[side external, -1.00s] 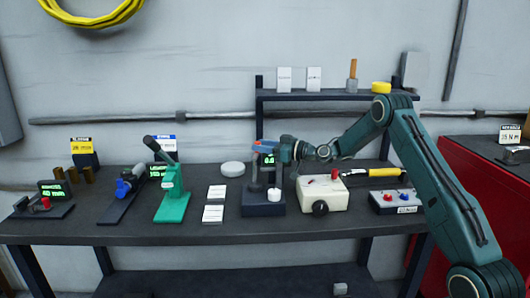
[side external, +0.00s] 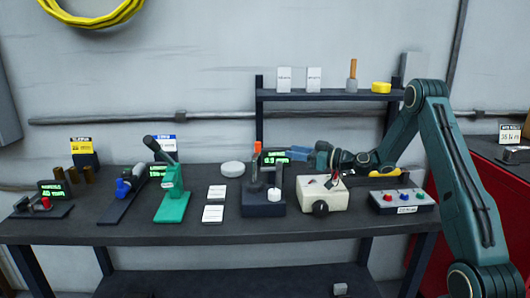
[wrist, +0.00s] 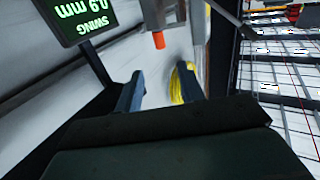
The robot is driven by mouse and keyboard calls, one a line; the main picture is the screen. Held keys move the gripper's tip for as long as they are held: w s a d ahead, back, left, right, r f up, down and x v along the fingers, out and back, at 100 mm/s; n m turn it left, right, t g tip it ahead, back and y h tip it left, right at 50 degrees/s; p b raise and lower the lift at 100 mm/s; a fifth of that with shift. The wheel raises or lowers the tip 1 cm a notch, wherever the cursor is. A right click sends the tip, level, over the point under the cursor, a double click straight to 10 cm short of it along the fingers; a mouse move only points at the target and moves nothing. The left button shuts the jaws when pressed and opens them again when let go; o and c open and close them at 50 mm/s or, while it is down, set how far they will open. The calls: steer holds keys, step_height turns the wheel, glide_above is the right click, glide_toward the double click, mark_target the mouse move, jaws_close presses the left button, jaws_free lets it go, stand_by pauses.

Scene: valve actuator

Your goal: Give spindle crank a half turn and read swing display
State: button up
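The dial-gauge stand has a black base (side external: 264,205), with a post and a white round piece in front. An orange-tipped crank handle (side external: 257,147) stands upright on it; its orange tip also shows in the wrist view (wrist: 158,40). The swing display (side external: 276,157) stands just behind. In the wrist view the display (wrist: 85,15) appears upside down and reads SWING 0.9 mm in green. My gripper (side external: 292,153) is to the right of the handle, apart from it. In the wrist view its two blue-grey fingers (wrist: 158,90) are spread with nothing held between them.
A cream box (side external: 322,193) with a black knob is below my wrist. A grey button box (side external: 402,200) lies to the right. A green press (side external: 172,195) and white cards (side external: 213,213) are to the left. A shelf (side external: 320,97) stands behind.

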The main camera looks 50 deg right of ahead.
steer(key=w+r+n+g+y, duration=0.1)
steer(key=w+r+n+y, duration=0.2)
steer(key=r+n, duration=0.6)
steer(key=w+r+n+g+y, duration=0.1)
steer(key=w+r+n+y, duration=0.2)
steer(key=r+n, duration=0.7)
steer(key=shift+w+a+r+n+g, duration=0.35)
steer(key=shift+w+n, duration=0.45)
steer(key=shift+n, duration=0.8)
steer(key=shift+f, duration=0.1)
